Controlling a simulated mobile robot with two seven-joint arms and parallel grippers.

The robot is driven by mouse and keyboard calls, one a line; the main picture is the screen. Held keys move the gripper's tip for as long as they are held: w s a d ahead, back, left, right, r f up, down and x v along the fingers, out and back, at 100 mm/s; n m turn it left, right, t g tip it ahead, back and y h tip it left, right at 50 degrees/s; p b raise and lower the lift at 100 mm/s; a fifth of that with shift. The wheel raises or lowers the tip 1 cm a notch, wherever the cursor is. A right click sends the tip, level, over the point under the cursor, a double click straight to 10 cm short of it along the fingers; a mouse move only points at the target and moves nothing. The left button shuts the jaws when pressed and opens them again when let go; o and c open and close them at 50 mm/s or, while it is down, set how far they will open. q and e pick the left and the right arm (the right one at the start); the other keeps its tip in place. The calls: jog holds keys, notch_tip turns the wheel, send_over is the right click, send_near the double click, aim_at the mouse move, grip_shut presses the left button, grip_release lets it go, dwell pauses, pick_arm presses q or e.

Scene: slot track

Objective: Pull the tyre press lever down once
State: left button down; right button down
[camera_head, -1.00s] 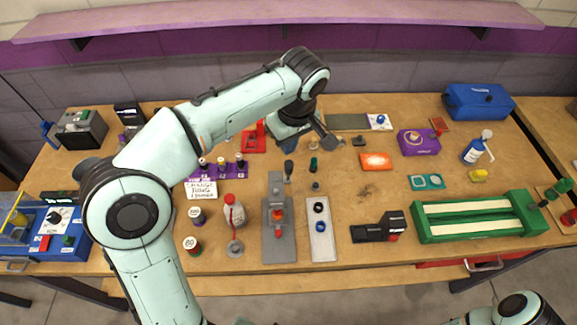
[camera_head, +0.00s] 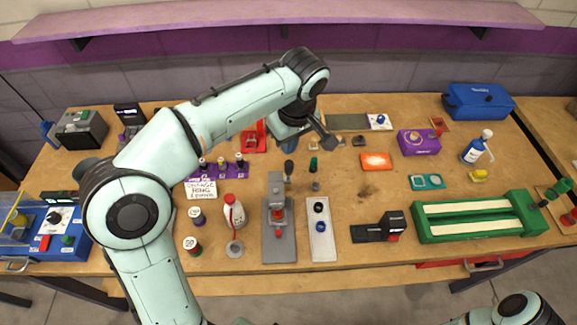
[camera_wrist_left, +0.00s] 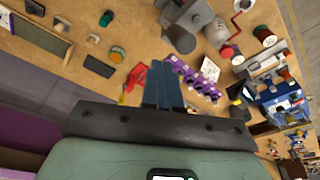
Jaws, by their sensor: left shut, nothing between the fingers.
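The grey tyre press (camera_head: 278,245) stands near the front middle of the bench, with a reddish part (camera_head: 277,214) at its centre. Its lever with a dark knob (camera_head: 289,167) stands up at the back of the press. My right gripper is out of view.
A grey plate with two rings (camera_head: 320,240) lies right of the press. A red-and-white bottle (camera_head: 234,212) and small cans stand to its left. A purple rack (camera_head: 228,170) and a red item (camera_head: 253,138) lie behind. A green fixture (camera_head: 470,222) stands at right.

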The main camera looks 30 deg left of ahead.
pick_arm(q)
jog(key=shift+f, duration=0.15)
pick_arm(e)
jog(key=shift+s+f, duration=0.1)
